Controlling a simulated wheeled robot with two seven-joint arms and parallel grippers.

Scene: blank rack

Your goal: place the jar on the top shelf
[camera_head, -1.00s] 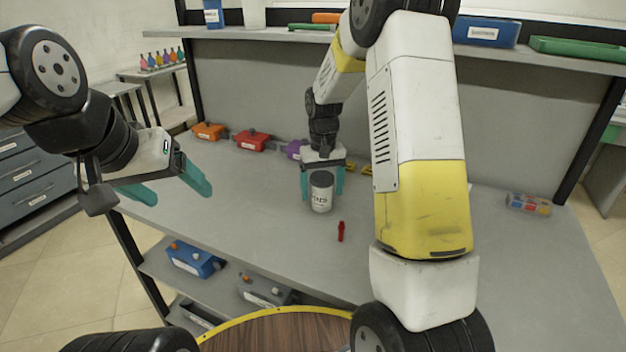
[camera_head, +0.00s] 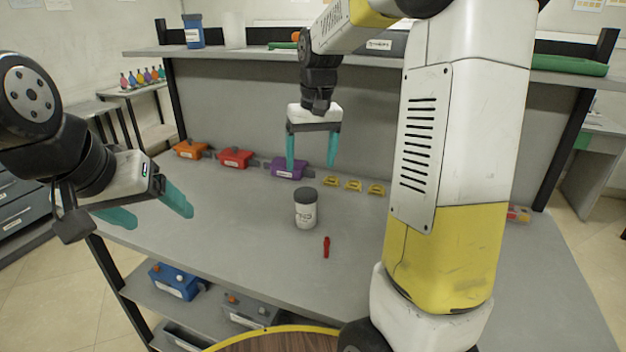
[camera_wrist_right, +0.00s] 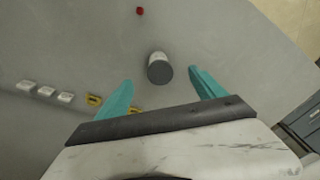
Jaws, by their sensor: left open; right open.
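The jar (camera_head: 305,212) is white with a dark grey lid and stands upright on the grey table. In the right wrist view the jar (camera_wrist_right: 160,69) shows beyond and between the fingertips, apart from them. My right gripper (camera_head: 311,165) is open and empty, fingers down, above and behind the jar. It also shows in the right wrist view (camera_wrist_right: 160,85). My left gripper (camera_head: 163,218) is open and empty over the table's left edge. The top shelf (camera_head: 260,52) runs across the back of the rack; part of it is hidden by my right arm.
A blue jar (camera_head: 193,31) and a whitish cylinder (camera_head: 234,30) stand on the shelf's left. Orange (camera_head: 190,149), red (camera_head: 236,158) and purple (camera_head: 288,168) boxes line the table's back, beside yellow pieces (camera_head: 353,185). A small red object (camera_head: 326,247) is near the jar.

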